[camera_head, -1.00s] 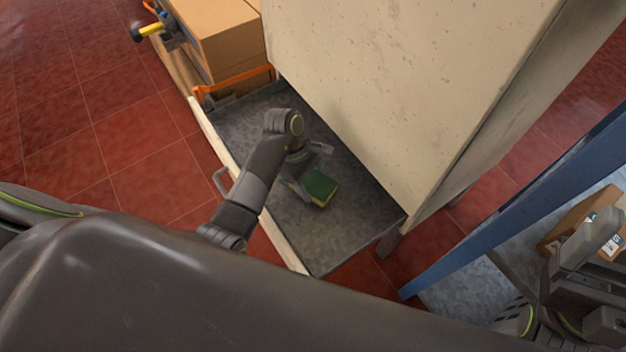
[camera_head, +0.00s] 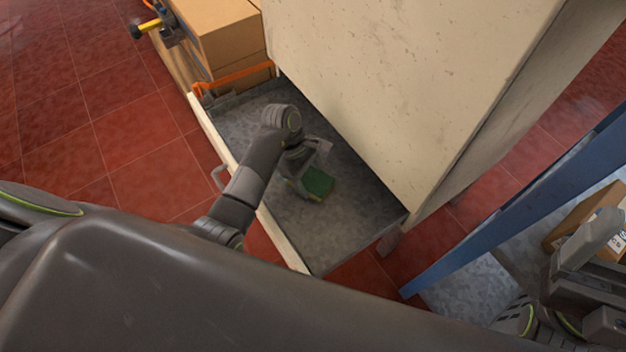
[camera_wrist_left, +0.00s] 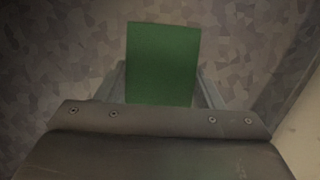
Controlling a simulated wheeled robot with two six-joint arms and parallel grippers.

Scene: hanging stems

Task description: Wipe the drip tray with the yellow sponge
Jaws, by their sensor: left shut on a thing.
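The drip tray (camera_head: 350,232) is a pulled-out grey tray with a cream front edge, below a cream cabinet. The sponge (camera_head: 317,183) shows a green top face and lies low over the tray's middle; whether it touches the surface I cannot tell. In the left wrist view the green face of the sponge (camera_wrist_left: 163,62) sits between the fingers. My left gripper (camera_head: 305,185) is shut on the sponge, its fingers partly hidden by the wrist. My right arm shows in part at the lower right, with its fingertips not clearly visible.
The cream cabinet (camera_head: 390,90) stands right behind the tray. Cardboard boxes (camera_head: 222,35) and an orange bar (camera_head: 235,78) are at the tray's far left end. A blue beam (camera_head: 520,205) and another box (camera_head: 585,215) are at the right. The tray's near right part is bare.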

